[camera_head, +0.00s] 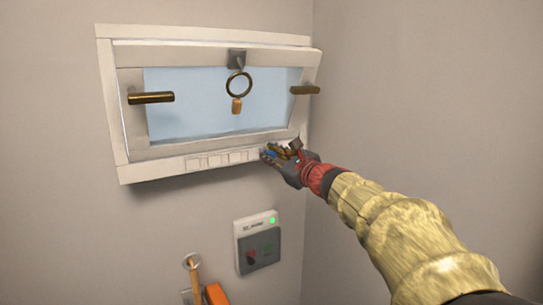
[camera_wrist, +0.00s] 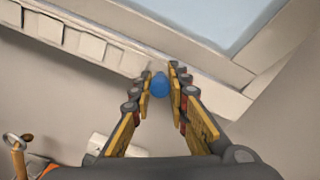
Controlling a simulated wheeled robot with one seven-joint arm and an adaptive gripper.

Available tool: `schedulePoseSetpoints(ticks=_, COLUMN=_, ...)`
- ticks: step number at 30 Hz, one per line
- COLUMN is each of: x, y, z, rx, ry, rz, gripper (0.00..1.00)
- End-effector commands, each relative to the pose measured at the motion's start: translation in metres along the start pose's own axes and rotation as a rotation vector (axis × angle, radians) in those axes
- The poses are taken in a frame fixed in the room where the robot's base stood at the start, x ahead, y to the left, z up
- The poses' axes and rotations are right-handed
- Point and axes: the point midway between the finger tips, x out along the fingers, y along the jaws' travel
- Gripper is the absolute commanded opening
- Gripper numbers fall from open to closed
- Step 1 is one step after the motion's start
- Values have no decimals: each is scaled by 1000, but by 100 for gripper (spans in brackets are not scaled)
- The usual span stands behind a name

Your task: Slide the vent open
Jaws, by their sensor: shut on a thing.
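The vent (camera_head: 220,159) is a row of several pale rectangular slots in the lower bar of the white window frame. It also shows in the wrist view (camera_wrist: 85,45) at upper left. A round blue knob (camera_wrist: 159,85) sits at the right end of this row; in the head view only a bit of blue (camera_head: 268,154) shows beside my fingers. My gripper (camera_wrist: 161,78) is shut on the blue knob, one yellow-and-grey finger on each side. In the head view my gripper (camera_head: 275,153) is at the lower right of the frame. Whether the slots are open I cannot tell.
The tilted window (camera_head: 190,105) has brass handles left (camera_head: 151,98) and right (camera_head: 305,90), and a ring with a tan pull (camera_head: 237,105) hangs from its top. Below are a wall panel (camera_head: 257,243) with a green light and an orange-handled item (camera_head: 194,277). A side wall stands close at right.

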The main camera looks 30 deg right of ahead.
Motion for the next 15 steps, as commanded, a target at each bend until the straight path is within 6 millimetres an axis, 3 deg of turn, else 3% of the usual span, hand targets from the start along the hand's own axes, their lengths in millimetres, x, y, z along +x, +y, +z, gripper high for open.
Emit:
schedulePoseSetpoints(ticks=4, x=0, y=-5, z=-3, rx=0, ry=1, rz=-2, gripper=0)
schedulePoseSetpoints(ticks=10, x=-1, y=-29, z=-15, rx=1, ry=1, rz=-4, gripper=0)
schedulePoseSetpoints(ticks=15, x=-2, y=-32, z=-15, rx=0, ry=0, rz=-3, gripper=0)
